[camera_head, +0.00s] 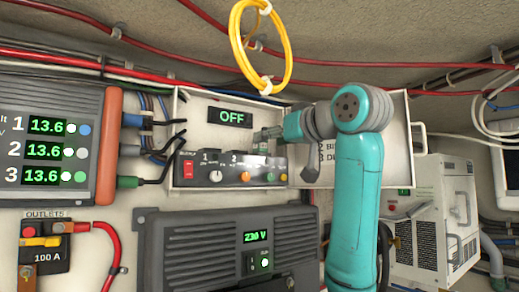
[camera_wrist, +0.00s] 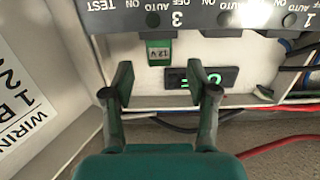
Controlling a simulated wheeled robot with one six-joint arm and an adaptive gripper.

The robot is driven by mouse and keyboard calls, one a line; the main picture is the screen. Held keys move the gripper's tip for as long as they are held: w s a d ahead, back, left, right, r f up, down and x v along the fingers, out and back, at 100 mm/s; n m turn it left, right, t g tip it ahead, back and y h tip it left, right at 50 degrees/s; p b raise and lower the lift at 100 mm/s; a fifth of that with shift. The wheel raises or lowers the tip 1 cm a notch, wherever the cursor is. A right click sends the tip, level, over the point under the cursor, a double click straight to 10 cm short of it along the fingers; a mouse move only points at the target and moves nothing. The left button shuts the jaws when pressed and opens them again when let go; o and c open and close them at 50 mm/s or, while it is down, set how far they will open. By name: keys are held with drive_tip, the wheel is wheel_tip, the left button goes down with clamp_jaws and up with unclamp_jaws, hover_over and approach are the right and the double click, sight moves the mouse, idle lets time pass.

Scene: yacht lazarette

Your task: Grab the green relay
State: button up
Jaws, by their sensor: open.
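The green relay (camera_wrist: 159,50) is a small green block with a pale "12 V" label. In the wrist view it stands at the edge of the grey switch panel (camera_wrist: 210,18), beside the number 3. My gripper (camera_wrist: 163,85) is open and empty, with one finger to each side of the relay's line. The fingertips look short of the relay, and I see no contact. In the head view my gripper (camera_head: 264,136) is inside the open white box (camera_head: 181,108), just above the switch panel (camera_head: 205,178).
The lit "OFF" display (camera_head: 231,117) is on the box's back wall, close to my gripper. The box's open door (camera_head: 397,135) is behind my arm at right. A yellow cable loop (camera_head: 236,50) hangs above. A dark 230 V unit (camera_head: 210,250) is below.

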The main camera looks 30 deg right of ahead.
drive_tip(key=shift+w+r, duration=0.2)
drive_tip(key=shift+w, duration=2.5)
drive_tip(key=c, duration=1.1)
